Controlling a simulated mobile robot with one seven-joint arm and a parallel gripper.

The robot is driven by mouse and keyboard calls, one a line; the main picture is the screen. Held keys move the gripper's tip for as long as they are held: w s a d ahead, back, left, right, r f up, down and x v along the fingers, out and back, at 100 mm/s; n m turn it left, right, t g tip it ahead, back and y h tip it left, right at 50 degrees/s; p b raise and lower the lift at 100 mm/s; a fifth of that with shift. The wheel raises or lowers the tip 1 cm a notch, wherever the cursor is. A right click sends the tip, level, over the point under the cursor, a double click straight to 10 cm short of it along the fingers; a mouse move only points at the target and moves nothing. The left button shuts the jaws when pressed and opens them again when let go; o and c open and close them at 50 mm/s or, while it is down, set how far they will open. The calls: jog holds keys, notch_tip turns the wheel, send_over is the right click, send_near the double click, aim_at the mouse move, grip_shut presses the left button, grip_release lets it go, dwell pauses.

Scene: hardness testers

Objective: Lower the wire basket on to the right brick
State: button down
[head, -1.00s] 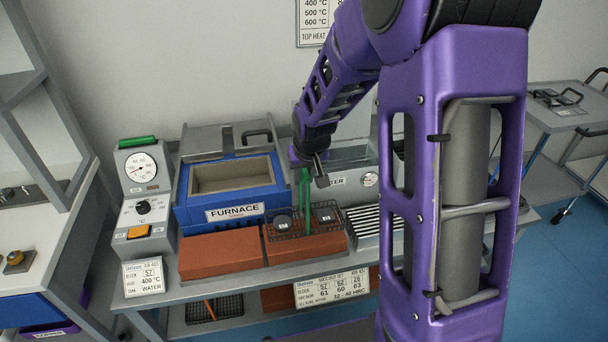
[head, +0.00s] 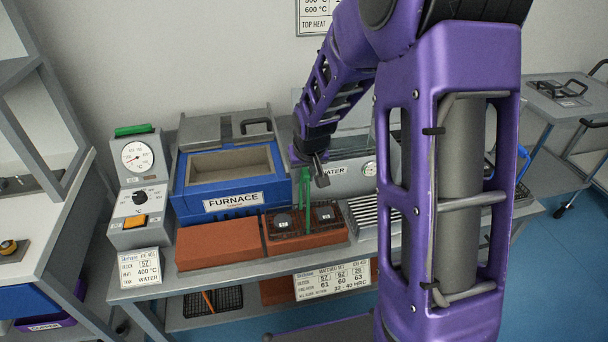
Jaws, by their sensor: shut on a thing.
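My gripper (head: 307,172) is shut on the top of the green handle. The basket is over the right brick (head: 272,243), an orange-red block in front of the blue furnace. Whether its underside touches the brick cannot be told from here. The left brick (head: 217,245) lies beside it, bare.
The open furnace (head: 230,203) stands behind the bricks, the water tank (head: 340,172) behind and right. A slatted rack (head: 375,217) is right of the basket. The control box (head: 140,190) with a dial is at left.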

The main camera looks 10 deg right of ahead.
jog(key=shift+f, duration=0.15)
jog(key=c, duration=0.6)
grip_release()
jog(key=p+v, duration=0.2)
jog(key=v, duration=1.5)
jog(key=shift+s+p, duration=0.15)
jog(key=shift+p, duration=0.25)
